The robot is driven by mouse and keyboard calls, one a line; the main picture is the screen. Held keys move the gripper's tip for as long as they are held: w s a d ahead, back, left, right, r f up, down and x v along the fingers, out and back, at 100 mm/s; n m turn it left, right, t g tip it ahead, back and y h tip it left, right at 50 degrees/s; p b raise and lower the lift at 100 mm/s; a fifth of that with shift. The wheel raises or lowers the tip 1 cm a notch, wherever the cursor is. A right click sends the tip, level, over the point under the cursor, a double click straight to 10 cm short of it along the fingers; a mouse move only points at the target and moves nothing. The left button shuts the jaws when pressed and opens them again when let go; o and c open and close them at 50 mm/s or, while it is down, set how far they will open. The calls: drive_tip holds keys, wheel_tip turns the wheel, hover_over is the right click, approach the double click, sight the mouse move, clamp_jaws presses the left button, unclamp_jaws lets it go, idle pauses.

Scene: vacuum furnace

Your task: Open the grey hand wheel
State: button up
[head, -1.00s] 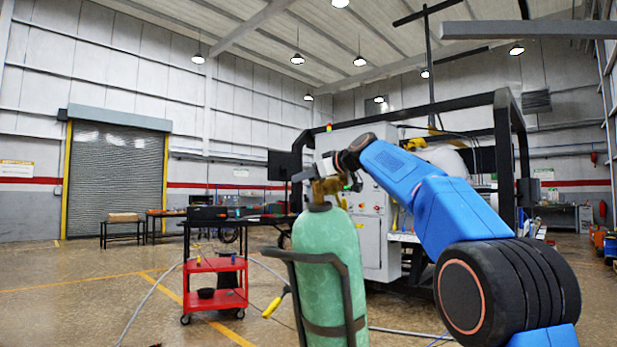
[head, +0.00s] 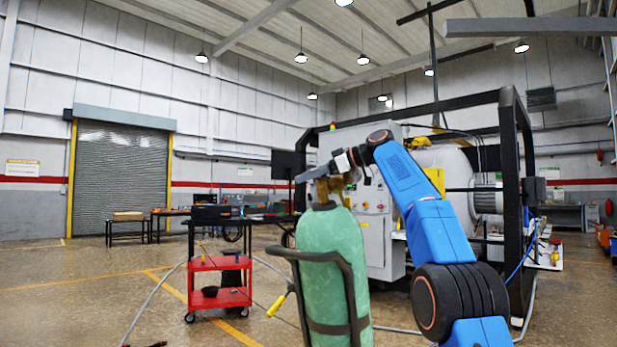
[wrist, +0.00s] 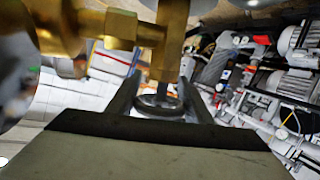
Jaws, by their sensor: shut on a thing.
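The grey hand wheel (wrist: 158,106) shows in the wrist view as a dark ring below a brass stem, between the two dark fingers of my gripper (wrist: 160,94). My gripper is shut on the wheel, and the fingers partly hide its sides. The brass valve (wrist: 118,30) fills the upper left of the wrist view. In the head view my gripper (head: 310,174) is at the brass valve (head: 328,188) on top of the green gas cylinder (head: 335,262). The wheel cannot be made out there.
The cylinder stands upright in a dark cart frame (head: 348,285). A red trolley (head: 220,282) stands to its left. The furnace cabinet (head: 375,232) and black frame (head: 512,180) are behind my arm. Open floor lies at the left.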

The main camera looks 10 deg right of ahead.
drive_tip(key=shift+a+f+n+g, duration=0.1)
drive_tip(key=shift+n+g, duration=0.3)
idle(0.4)
drive_tip(key=o, duration=1)
drive_tip(key=shift+o, duration=0.2)
drive_tip(key=shift+s, duration=0.1)
